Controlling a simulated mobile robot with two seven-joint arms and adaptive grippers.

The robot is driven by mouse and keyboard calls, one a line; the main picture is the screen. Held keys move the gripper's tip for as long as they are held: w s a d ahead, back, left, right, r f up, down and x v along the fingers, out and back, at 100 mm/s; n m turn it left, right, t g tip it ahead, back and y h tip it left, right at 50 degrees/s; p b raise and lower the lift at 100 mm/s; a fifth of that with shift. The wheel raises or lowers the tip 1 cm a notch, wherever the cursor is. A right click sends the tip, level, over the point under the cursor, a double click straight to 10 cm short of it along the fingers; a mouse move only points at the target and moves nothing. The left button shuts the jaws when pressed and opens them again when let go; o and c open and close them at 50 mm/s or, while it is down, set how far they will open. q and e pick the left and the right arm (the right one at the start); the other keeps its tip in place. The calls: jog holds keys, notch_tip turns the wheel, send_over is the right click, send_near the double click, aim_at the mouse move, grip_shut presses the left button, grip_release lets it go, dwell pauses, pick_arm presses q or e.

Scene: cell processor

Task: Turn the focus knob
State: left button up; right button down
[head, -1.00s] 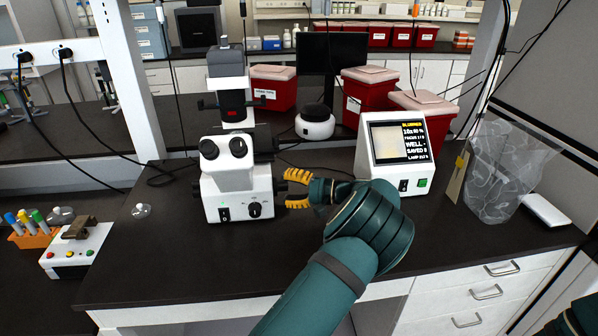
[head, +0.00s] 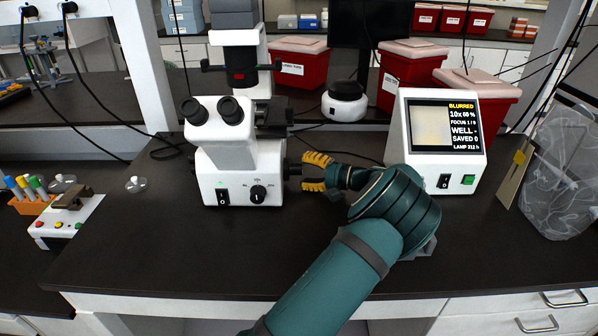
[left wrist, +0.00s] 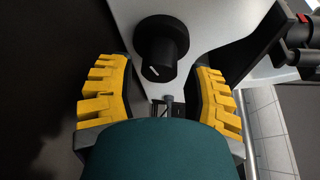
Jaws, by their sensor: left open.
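A white microscope (head: 222,170) with black eyepieces stands on the dark bench. The focus knob (head: 292,168) is black and sticks out of its right side. In the left wrist view the knob (left wrist: 158,50) is round with a white mark, between the fingers but beyond their tips. My left gripper (head: 315,172) has yellow fingers, is open and points at the knob from the right. It also shows in the left wrist view (left wrist: 165,75); I see no contact with the knob. A front dial (head: 258,194) is on the microscope base. My right gripper is out of view.
A white display unit (head: 436,138) right of the arm reads BLURRED and FOCUS 1/9. Red bins (head: 410,78) and a dark monitor (head: 370,22) stand behind. A clear bag (head: 565,175) is at right. The bench front (head: 190,262) is clear.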

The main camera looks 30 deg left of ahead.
pick_arm(q)
jog(key=shift+s+a+f, duration=0.1)
jog(key=shift+a+f, duration=0.05)
jog(key=shift+a, duration=1.15)
grip_shut()
